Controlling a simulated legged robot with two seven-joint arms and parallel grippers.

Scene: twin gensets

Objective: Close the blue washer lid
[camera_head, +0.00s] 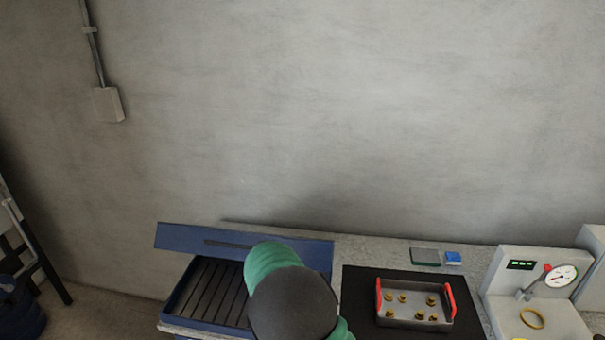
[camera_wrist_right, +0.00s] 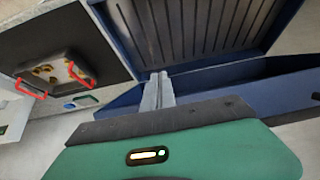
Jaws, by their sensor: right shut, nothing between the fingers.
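The blue washer lid (camera_head: 182,237) stands raised along the back of the blue washer (camera_head: 180,296), whose basin shows a dark slatted rack (camera_head: 212,290). The lid also shows in the right wrist view (camera_wrist_right: 262,98), below the slatted basin (camera_wrist_right: 200,25). My right gripper (camera_wrist_right: 159,82) is shut and empty, its fingertips near the edge between basin and lid; I cannot tell whether they touch. In the head view my green and grey right arm covers the washer's right part and hides the gripper. My left gripper is in neither view.
A metal tray (camera_head: 415,318) with red handles and brass parts sits on a black mat (camera_head: 360,285) right of the washer. A gauge stand (camera_head: 530,306) is at the far right. Small green and blue pads (camera_head: 436,257) lie behind the mat. A concrete wall (camera_head: 320,120) closes off the back.

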